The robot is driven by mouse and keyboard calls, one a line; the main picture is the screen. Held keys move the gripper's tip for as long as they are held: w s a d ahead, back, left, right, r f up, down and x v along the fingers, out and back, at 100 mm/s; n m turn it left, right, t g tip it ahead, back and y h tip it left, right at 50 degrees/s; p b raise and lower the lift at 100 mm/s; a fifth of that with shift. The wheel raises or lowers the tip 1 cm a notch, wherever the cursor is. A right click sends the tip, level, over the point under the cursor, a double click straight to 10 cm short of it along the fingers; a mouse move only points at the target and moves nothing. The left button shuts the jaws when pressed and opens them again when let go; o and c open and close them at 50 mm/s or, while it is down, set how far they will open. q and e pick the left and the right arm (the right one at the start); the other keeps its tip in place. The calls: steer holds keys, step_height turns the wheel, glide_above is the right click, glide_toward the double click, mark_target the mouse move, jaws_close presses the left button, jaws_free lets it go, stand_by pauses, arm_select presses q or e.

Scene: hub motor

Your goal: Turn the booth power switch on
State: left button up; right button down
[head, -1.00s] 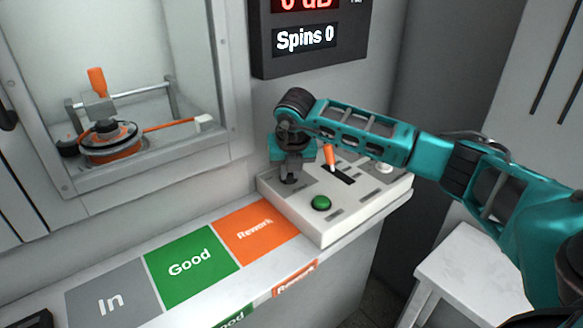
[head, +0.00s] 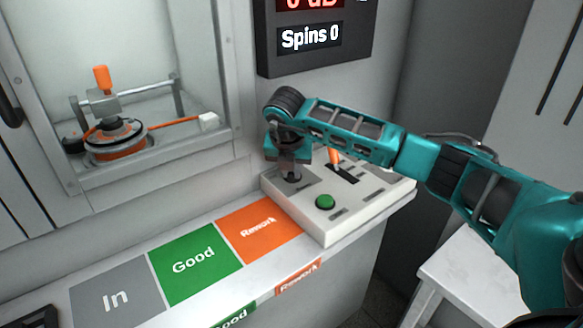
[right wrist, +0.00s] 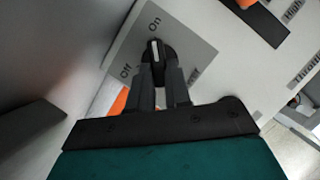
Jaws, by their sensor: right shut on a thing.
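The booth power switch (right wrist: 157,60) is a dark rotary knob with a white pointer line, on a grey plate (right wrist: 190,52) marked On and Off. In the right wrist view the pointer line points toward the On label (right wrist: 155,22); the Off label (right wrist: 126,72) is to its lower left. My right gripper (right wrist: 160,82) is shut on the knob, one finger on each side. In the head view my right gripper (head: 291,172) reaches down onto the left part of the control box (head: 337,232) and hides most of the switch. My left gripper is not in view.
The control box also carries a green button (head: 325,202) and an orange lever (head: 334,157), which is close to my right wrist. Marked In, Good and Rework areas (head: 258,232) lie left of it. A booth with a motor (head: 115,138) stands behind. The display (head: 310,38) reads Spins 0.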

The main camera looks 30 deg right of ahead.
steer(key=c, duration=1.1)
jaws_free()
steer(key=shift+o, duration=0.2)
steer(key=p+v, duration=0.1)
steer(key=v, duration=1.2)
steer(key=shift+p, duration=0.4)
steer(key=shift+f, duration=0.1)
